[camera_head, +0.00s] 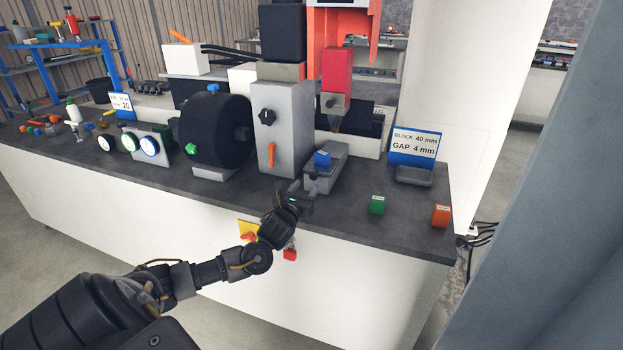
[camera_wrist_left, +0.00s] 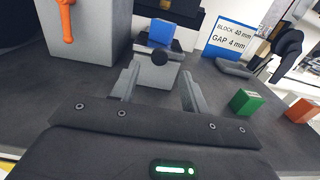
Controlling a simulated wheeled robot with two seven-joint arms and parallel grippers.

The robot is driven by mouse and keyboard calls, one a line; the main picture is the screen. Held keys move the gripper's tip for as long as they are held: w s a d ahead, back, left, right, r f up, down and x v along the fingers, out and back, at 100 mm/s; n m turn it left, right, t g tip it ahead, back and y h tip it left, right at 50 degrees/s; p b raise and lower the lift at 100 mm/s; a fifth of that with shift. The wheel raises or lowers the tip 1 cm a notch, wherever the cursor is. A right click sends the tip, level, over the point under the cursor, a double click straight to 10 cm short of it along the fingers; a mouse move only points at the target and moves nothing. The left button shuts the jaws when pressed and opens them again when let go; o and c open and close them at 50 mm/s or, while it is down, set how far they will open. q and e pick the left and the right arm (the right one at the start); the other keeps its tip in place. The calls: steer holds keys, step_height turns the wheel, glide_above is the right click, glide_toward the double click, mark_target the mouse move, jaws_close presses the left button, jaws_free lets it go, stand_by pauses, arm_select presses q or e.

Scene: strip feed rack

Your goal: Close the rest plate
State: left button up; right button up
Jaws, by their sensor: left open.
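A grey fixture (camera_head: 322,183) sits on the dark counter beside the tall grey block and carries a small blue block (camera_head: 322,158). I cannot tell for sure which part of it is the rest plate. My left gripper (camera_head: 302,198) is at the counter's front edge, close before the fixture. Its two fingers (camera_wrist_left: 160,92) are apart, with nothing held between them. My right gripper does not show.
A tall grey block (camera_head: 285,125) with an orange lever (camera_head: 271,155) stands left of the fixture. Right of it are a green block (camera_head: 377,205), an orange block (camera_head: 440,215) and a sign (camera_head: 414,147) reading block 40 mm, gap 4 mm. Counter between them is clear.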

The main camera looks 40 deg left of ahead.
mark_target(313, 177)
arm_select(q)
steer(key=x, duration=0.6)
steer(key=shift+w+a, duration=0.1)
steer(key=shift+w, duration=0.1)
jaws_close()
